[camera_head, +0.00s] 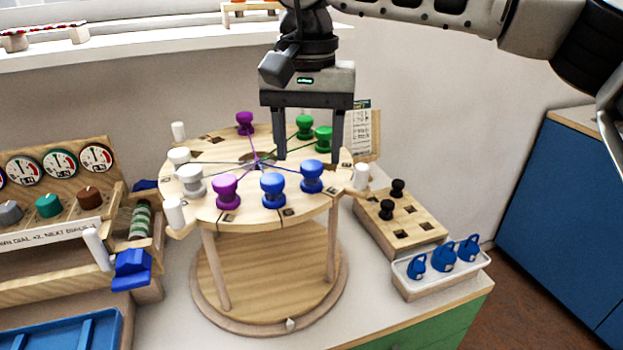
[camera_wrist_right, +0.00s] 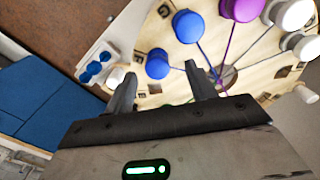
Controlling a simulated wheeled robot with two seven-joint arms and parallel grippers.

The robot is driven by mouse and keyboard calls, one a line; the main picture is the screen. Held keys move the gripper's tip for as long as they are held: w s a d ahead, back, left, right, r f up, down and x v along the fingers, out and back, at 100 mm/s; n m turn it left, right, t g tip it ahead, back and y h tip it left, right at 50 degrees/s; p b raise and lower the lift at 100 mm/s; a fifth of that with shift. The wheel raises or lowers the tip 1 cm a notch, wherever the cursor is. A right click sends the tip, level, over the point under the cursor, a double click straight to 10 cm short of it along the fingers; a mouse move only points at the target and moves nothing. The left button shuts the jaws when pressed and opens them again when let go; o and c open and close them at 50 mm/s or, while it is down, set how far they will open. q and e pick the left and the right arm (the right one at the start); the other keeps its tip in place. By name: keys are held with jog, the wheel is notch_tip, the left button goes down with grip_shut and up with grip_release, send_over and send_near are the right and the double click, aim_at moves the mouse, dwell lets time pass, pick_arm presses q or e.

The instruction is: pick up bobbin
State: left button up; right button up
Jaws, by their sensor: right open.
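Several bobbins stand upright around a round wooden board (camera_head: 245,207). Two are blue: the front blue bobbin (camera_head: 272,190) and the right blue bobbin (camera_head: 311,176). Two are purple, at the front (camera_head: 226,191) and at the back (camera_head: 245,123). Two are green, a far one (camera_head: 304,127) and a nearer one (camera_head: 323,139). White bobbins (camera_head: 190,180) stand at the left. My right gripper (camera_head: 308,158) is open and empty, pointing down over the board's right part, between the green and blue bobbins. In the right wrist view a blue bobbin (camera_wrist_right: 157,64) lies just beyond the fingers. My left gripper is out of view.
A wooden block with holes and black pegs (camera_head: 386,209) stands right of the board. In front of it is a white tray (camera_head: 460,277) with blue padlock-like pieces. A dial panel (camera_head: 70,200) stands at the left. White posts (camera_head: 361,176) rise at the board's rim.

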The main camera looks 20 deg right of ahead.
aim_at(312, 165)
jog(key=f, duration=0.4)
jog(key=shift+d+f, duration=0.1)
jog(key=shift+d, duration=0.1)
jog(key=c, duration=1.1)
